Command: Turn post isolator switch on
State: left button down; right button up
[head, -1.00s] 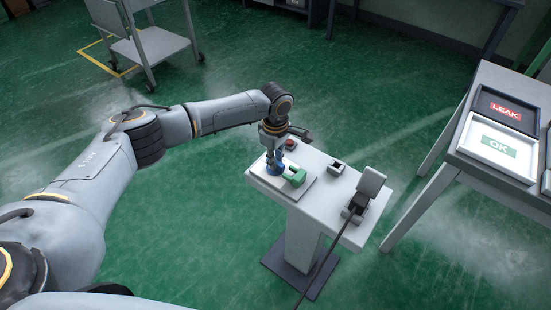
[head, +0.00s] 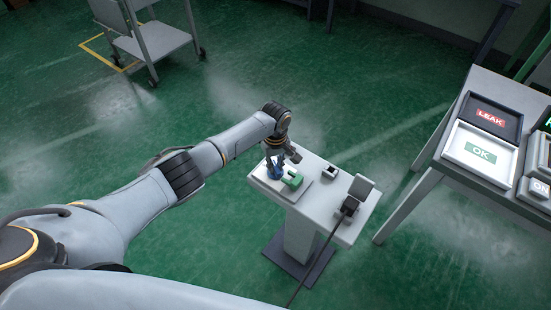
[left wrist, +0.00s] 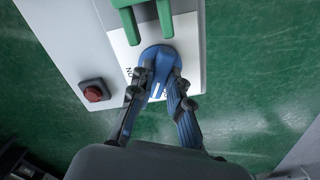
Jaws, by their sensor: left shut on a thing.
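The post isolator switch shows as a blue rotary knob (left wrist: 158,62) on a white plate (left wrist: 184,95) in the left wrist view. In the head view the knob (head: 275,172) sits on the left end of the post top, partly hidden by my gripper. My left gripper (left wrist: 160,80) is shut on the knob, with one blue-padded finger on each side. It also shows in the head view (head: 273,163), reaching down from above. Lettering on the plate is partly covered. My right gripper is in neither view.
A green part (head: 292,180) stands right beside the knob. A red button (left wrist: 93,94) sits on the post top (head: 325,205). A small square holder (head: 331,171) and a grey device with a cable (head: 350,205) are further right. A table with LEAK (head: 491,117) and OK (head: 481,153) trays stands at right.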

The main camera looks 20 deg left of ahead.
aim_at(276, 166)
pick_arm(q)
jog(key=m, duration=0.6)
jog(key=shift+p, duration=0.4)
jog(key=m, duration=0.6)
dwell(0.3)
jog(key=c, duration=1.3)
grip_release()
notch_tip(276, 166, up, 12)
jog(key=shift+r, duration=0.1)
